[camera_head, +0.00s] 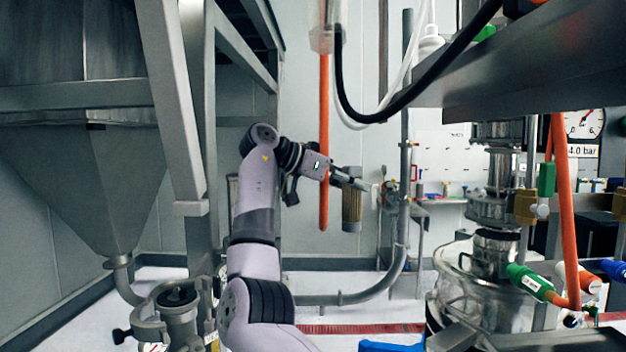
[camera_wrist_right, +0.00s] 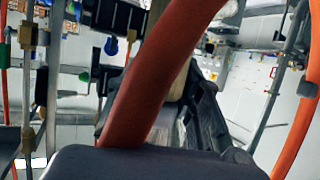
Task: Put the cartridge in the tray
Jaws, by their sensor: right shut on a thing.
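The cartridge (camera_head: 351,212) is a tan ribbed cylinder with grey end caps, hanging roughly upright in the air in the head view. My right gripper (camera_head: 356,182) is shut on its top end. In the right wrist view an orange hose hides much of the gripper; a dark finger (camera_wrist_right: 205,115) shows, with a tan part of the cartridge (camera_wrist_right: 178,88) beside it. I cannot make out the tray for certain; only the top edge of a blue object (camera_head: 390,346) shows at the bottom of the head view. My left gripper is not in view.
An orange hose (camera_head: 324,120) hangs right at my right gripper; touching is unclear. A steel hopper (camera_head: 75,180) and frame stand left. A steel sifter vessel (camera_head: 470,295) with hoses and valves stands right. A wall bench (camera_head: 440,200) is behind.

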